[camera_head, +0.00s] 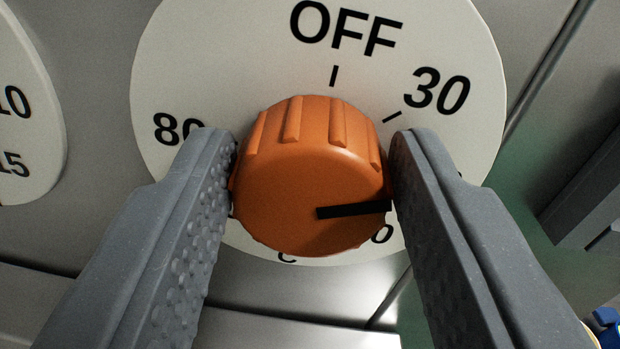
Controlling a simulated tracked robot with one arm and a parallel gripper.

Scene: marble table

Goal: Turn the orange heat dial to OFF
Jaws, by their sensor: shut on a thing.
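The orange heat dial (309,178) sits in the middle of the head camera view, on a round white scale plate (240,60). Its black pointer line (354,210) points right and very slightly up, below the 30 mark. The OFF label (345,28) and its tick are at the top of the plate, 30 at upper right, and 80 at left, partly covered. My gripper (313,165) is shut on the dial, one grey finger on its left side and one on its right. The fingers hide parts of the plate and some lower labels.
Another white scale plate (25,110) with numbers 10 and 15 shows at the left edge. The panel (90,100) behind is grey metal. A dark grey bar-shaped part (590,190) is at the right, and a small blue thing (607,322) is at the lower right corner.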

